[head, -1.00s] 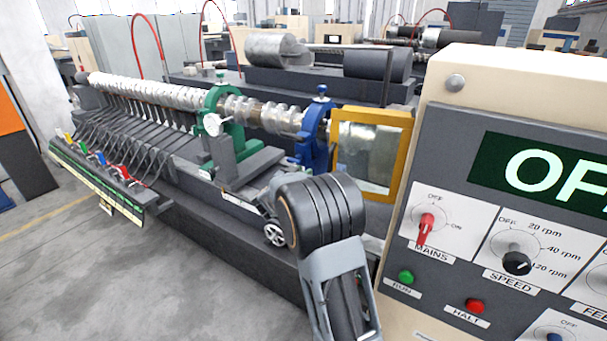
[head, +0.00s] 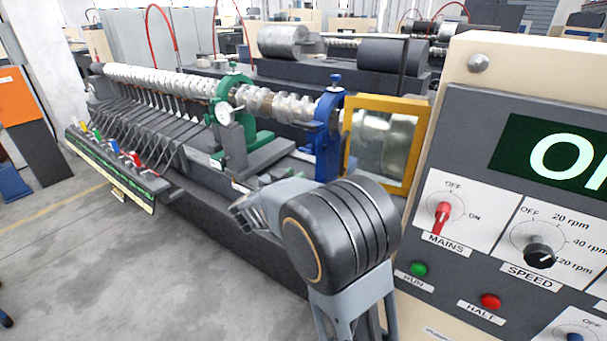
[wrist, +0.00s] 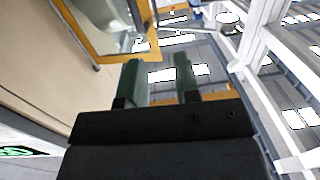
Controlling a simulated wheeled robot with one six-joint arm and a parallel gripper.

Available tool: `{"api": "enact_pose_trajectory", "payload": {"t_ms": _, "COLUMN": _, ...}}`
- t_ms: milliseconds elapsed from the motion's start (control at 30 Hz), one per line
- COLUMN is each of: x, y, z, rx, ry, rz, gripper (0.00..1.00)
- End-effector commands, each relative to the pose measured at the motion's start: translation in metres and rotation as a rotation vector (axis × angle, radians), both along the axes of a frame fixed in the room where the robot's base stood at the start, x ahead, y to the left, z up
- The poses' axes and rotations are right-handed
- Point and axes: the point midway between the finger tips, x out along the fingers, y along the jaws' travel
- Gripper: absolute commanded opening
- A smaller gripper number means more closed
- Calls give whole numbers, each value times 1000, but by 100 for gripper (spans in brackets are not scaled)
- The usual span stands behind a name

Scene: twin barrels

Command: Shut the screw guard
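The screw guard (head: 424,150) is a yellow-framed clear panel standing at the right end of the screw shaft, beside the blue stand. It stands turned outward next to the control cabinet, and metal shows through its pane. In the wrist view a corner of its yellow frame (wrist: 146,48) shows at the upper left, just beyond my left finger. My gripper (wrist: 159,68) has two green-grey fingers apart with nothing between them. In the head view my dark, ribbed arm joint stands in front of the guard's lower left, and the fingers are not clearly seen. Whether a finger touches the frame I cannot tell.
The control cabinet (head: 462,100) stands close on the right, with knobs and buttons on its face. A blue stand (head: 328,140) and a green stand (head: 235,130) hold the shaft (head: 160,82). Open floor (head: 110,270) lies at the front left.

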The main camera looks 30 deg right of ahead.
Motion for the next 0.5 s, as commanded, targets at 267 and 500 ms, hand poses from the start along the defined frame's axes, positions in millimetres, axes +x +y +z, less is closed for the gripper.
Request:
{"api": "enact_pose_trajectory", "payload": {"t_ms": 267, "x": -13, "y": 22, "z": 1, "rx": 0, "ry": 0, "rz": 0, "gripper": 29}}
{"api": "enact_pose_trajectory", "payload": {"t_ms": 500, "x": -14, "y": 24, "z": 1, "rx": 0, "ry": 0, "rz": -1, "gripper": 29}}
